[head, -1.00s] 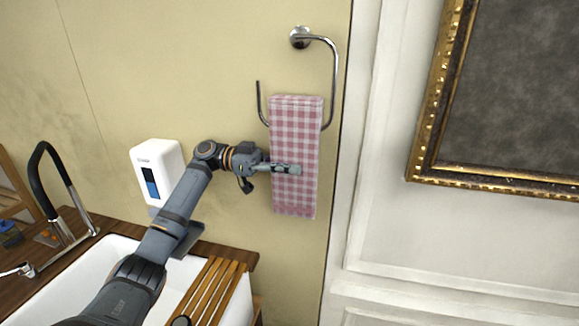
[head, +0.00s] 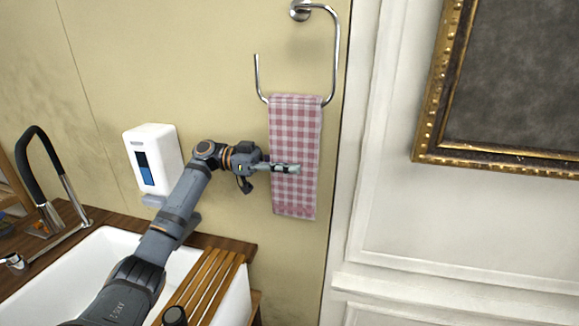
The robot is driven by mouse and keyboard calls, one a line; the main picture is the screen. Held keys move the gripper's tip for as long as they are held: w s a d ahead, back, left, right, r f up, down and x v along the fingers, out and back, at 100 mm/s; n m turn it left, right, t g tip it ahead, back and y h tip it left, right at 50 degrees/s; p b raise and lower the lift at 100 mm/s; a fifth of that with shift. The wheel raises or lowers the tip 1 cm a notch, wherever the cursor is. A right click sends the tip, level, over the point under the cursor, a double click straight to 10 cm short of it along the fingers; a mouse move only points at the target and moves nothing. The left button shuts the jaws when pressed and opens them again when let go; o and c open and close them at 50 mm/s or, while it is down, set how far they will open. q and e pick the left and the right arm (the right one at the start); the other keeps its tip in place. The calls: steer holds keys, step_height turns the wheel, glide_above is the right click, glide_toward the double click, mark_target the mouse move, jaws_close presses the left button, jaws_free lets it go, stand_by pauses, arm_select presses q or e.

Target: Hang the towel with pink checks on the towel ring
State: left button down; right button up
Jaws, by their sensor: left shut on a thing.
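The towel with pink checks (head: 295,130) hangs flat and upright against the beige wall. The chrome towel ring (head: 337,60) is an open hook shape fixed to the wall above. The towel's top edge is slightly above the ring's lower bar, which shows at both sides of the towel and is hidden behind it in the middle. Whether the cloth is folded over the bar cannot be seen. My left gripper (head: 287,168) is shut on the towel around its middle, coming from the left. My right gripper is not in view.
A white dispenser (head: 152,160) is on the wall left of my arm. Below are a white sink (head: 75,270), a wooden slatted rack (head: 208,290) and a black faucet (head: 40,165). A gilt-framed picture (head: 432,110) hangs on the white panelled wall at right.

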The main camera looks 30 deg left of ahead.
arm_select(q)
steer(key=c, duration=1.3)
jaws_free()
steer(key=shift+c, duration=0.2)
steer(key=v, duration=0.7)
steer(key=shift+a, duration=0.25)
